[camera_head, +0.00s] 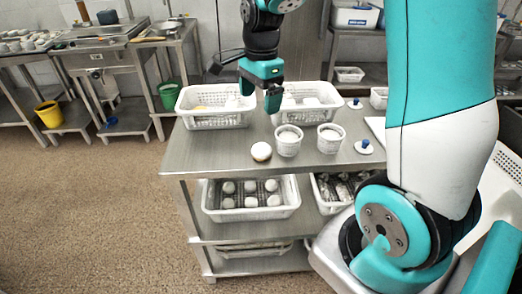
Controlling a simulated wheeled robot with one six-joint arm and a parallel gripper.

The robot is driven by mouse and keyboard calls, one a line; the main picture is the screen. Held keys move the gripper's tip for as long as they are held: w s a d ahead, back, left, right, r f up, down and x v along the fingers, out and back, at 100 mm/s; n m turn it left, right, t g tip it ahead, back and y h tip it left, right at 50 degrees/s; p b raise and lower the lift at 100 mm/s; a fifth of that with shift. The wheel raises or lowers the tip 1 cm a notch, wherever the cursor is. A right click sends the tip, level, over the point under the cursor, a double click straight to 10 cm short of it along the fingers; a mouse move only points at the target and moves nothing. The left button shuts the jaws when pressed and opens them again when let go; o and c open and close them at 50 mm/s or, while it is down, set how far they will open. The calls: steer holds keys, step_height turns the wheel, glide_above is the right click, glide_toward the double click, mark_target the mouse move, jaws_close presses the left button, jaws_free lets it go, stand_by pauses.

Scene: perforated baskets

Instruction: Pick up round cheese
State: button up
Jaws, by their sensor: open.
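A round white cheese (261,151) sits on the steel table top (215,160) near its front edge, left of two small white perforated cups. My gripper (262,97) hangs above and behind the cheese, in the gap between two white baskets. It points down, its fingers are apart, and nothing shows between them. A clear gap separates the gripper from the cheese.
A left basket (203,122) and a right basket (312,93) stand at the back of the table. The left cup (288,142) is close beside the cheese; the right cup (330,138) is farther along. A shelf basket (250,213) holds several round pieces below.

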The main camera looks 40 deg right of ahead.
steer(key=d+f+m, duration=0.1)
steer(key=d+m, duration=0.2)
glide_above(262, 147)
steer(key=f, duration=0.7)
steer(key=s+f, duration=0.1)
steer(key=f, duration=0.3)
steer(key=shift+d+f+p, duration=0.25)
steer(key=shift+p, duration=0.05)
steer(key=shift+w+a+f+p, duration=0.1)
steer(key=shift+w+f+p, duration=0.05)
steer(key=shift+f, duration=0.85)
steer(key=shift+w+a+f+p, duration=0.15)
steer(key=shift+f+p, duration=0.05)
steer(key=shift+f, duration=0.75)
steer(key=shift+w+a+f+p, duration=0.1)
steer(key=shift+w+f+p, duration=0.05)
steer(key=shift+f, duration=0.85)
steer(key=c, duration=1)
